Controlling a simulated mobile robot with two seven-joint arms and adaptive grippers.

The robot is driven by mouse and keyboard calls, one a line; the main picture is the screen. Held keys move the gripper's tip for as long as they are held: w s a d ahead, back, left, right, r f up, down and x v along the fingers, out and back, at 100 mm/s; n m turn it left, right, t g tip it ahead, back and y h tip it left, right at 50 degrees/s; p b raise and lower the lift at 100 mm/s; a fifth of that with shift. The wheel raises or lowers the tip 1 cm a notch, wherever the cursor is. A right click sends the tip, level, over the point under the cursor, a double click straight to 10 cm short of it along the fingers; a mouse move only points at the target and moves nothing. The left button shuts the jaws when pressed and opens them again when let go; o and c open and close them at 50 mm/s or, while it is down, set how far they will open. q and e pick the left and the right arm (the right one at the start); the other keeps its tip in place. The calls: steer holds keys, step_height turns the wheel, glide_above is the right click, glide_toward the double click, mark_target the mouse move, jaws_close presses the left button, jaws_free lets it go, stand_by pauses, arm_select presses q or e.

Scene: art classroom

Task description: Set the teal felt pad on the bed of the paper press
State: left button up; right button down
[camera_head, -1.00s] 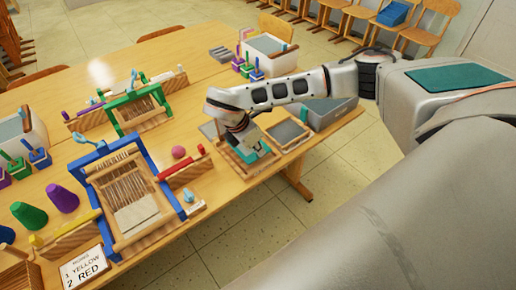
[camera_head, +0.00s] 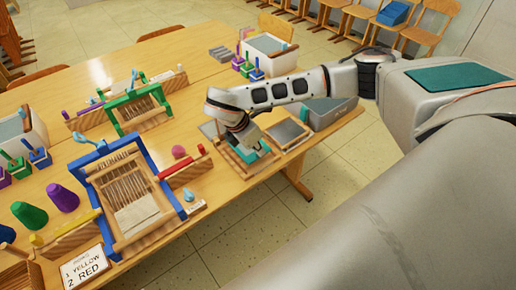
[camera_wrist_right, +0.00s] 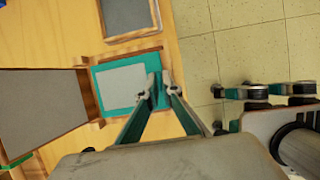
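The teal felt pad (camera_wrist_right: 100,75) lies flat within a small wooden frame (camera_wrist_right: 92,106) that looks like the paper press bed. A pale grey rectangle (camera_wrist_right: 122,86) covers much of it. A dark grey board (camera_wrist_right: 35,105) in a wooden surround adjoins the frame. In the head view, teal (camera_head: 264,148) shows beside my right gripper (camera_head: 256,153), which points down over the frame. In the right wrist view, my right gripper's fingertips (camera_wrist_right: 160,84) are close together, with a narrow gap, at the pad's right edge. Whether they pinch the pad is unclear. My left gripper is out of view.
A second grey-faced wooden frame (camera_head: 287,134) and a grey bin (camera_head: 325,113) stand beside the press, near the table edge. A blue loom (camera_head: 96,205) and a red bar (camera_head: 186,172) are to the left. Floor lies beyond the table's right edge.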

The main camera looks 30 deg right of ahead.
steer(key=shift+f+b, duration=0.5)
steer(key=shift+f, duration=0.85)
stand_by(1.1)
steer(key=c, duration=2.2)
jaws_free()
steer(key=shift+r, duration=0.1)
steer(key=v, duration=1.2)
